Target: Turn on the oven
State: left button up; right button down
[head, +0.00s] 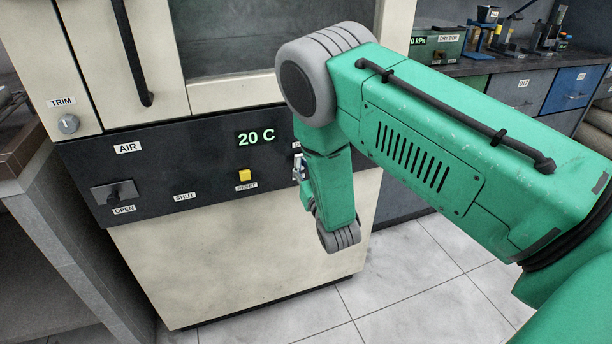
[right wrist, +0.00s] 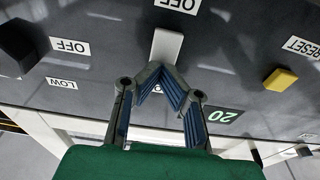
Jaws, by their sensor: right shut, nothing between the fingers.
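The cream oven (head: 230,275) has a black control panel (head: 215,205) with a lit display reading 20 C (head: 256,138). In the right wrist view the panel is upside down. A white rocker-like switch (right wrist: 166,46) there has an OFF label (right wrist: 180,5) at one end; a label at its other end is mostly hidden by my fingers. My right gripper (right wrist: 163,72) is shut and empty, its fingertips at the switch's lower end in that view. I cannot tell whether they touch it. In the head view my arm hides most of that gripper and the switch. My left gripper is not in view.
A yellow RESET button (head: 245,175) sits beside the switch. A black AIR lever (head: 116,192) and a TRIM knob (head: 69,124) are at left. A black knob (right wrist: 18,48) with OFF and LOW labels shows in the right wrist view. Tiled floor at lower right is clear.

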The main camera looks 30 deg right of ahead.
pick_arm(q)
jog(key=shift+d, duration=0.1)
pick_arm(e)
jog(key=shift+d, duration=0.1)
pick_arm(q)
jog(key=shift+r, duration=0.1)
pick_arm(e)
jog(key=r+g+p, duration=0.1)
jog(key=p, duration=0.2)
jog(key=shift+w+r, duration=0.2)
jog(key=shift+w, duration=0.2)
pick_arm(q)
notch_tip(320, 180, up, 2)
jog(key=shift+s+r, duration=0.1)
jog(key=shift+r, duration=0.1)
pick_arm(e)
jog(key=shift+f, duration=0.35)
